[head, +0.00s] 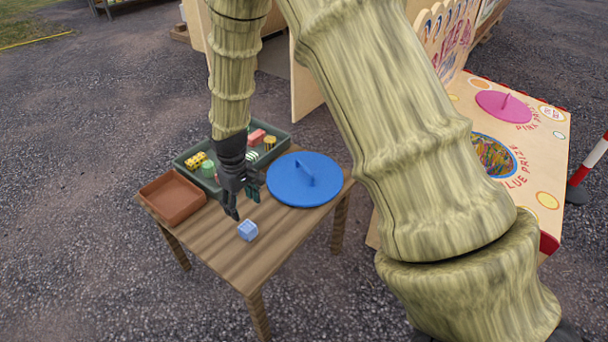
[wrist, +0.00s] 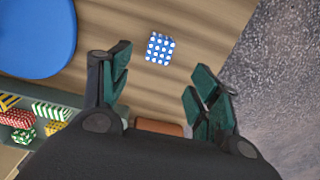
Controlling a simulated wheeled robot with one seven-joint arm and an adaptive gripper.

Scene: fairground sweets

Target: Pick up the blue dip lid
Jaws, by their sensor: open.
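The blue dip lid (head: 290,184) is a round blue disc with an upright bar handle (head: 307,173). It lies on the wooden table at the right, beside the green tray. Part of it shows at the upper left of the wrist view (wrist: 30,35), where its handle is not visible. My gripper (head: 243,205) is open and empty, pointing down over the table to the left of the lid. In the wrist view the open fingers (wrist: 160,85) have nothing between them but table, with a small blue-and-white dotted box beyond. Whether they touch the table is unclear.
The dotted box (head: 247,230) sits on the table (head: 262,262) in front of my gripper. A green tray (head: 188,171) of small wrapped boxes and a brown empty tray (head: 172,197) stand behind and left. A prize stand with a pink lid (head: 502,106) and an open blue-prize hole (head: 493,155) is right.

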